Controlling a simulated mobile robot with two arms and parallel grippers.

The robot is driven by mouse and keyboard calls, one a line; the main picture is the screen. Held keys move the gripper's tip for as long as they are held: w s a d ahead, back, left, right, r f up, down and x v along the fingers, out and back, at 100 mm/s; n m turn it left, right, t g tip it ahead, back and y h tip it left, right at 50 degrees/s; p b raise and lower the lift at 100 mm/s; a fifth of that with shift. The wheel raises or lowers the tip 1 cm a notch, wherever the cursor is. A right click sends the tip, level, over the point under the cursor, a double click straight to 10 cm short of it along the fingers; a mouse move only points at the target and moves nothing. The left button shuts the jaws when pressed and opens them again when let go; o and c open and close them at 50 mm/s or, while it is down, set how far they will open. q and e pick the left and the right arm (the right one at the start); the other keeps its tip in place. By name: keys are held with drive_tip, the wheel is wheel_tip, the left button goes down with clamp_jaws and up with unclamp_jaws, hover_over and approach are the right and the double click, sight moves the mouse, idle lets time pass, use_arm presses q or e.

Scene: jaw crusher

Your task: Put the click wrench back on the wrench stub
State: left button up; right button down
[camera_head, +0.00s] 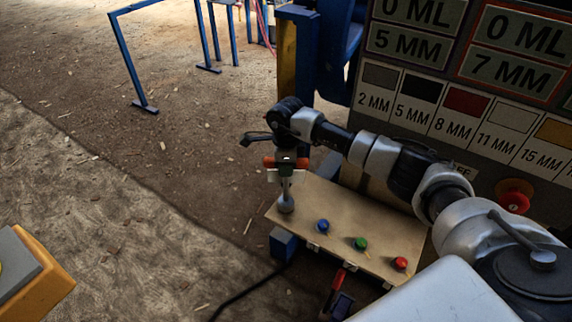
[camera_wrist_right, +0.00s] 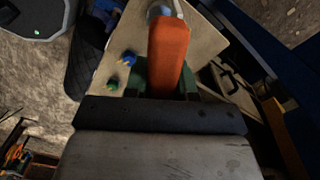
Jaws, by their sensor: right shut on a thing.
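My right gripper (camera_head: 286,176) is above the left end of a tan panel and points down. It is shut on an orange-handled tool, which I take to be the click wrench; the orange handle (camera_wrist_right: 168,50) lies between the fingers in the right wrist view. A grey rounded part (camera_head: 286,205) shows below the gripper at the panel. It also shows beyond the handle in the right wrist view (camera_wrist_right: 158,12). I cannot tell the wrench stub apart from this grey part, or whether the two touch. My left gripper is not in view.
The tan panel (camera_head: 340,222) carries a blue button (camera_head: 322,226), a green button (camera_head: 360,243) and a red button (camera_head: 399,264). A red-handled item (camera_head: 336,281) is at its front edge. A sign board (camera_head: 480,100) with a red knob (camera_head: 513,202) stands behind. Open ground lies left.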

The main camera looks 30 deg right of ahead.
drive_tip(key=shift+f+b, duration=0.35)
drive_tip(key=shift+f, duration=0.1)
drive_tip(key=c, duration=0.8)
unclamp_jaws()
drive_tip(key=shift+c, duration=0.2)
drive_tip(key=shift+f, duration=0.1)
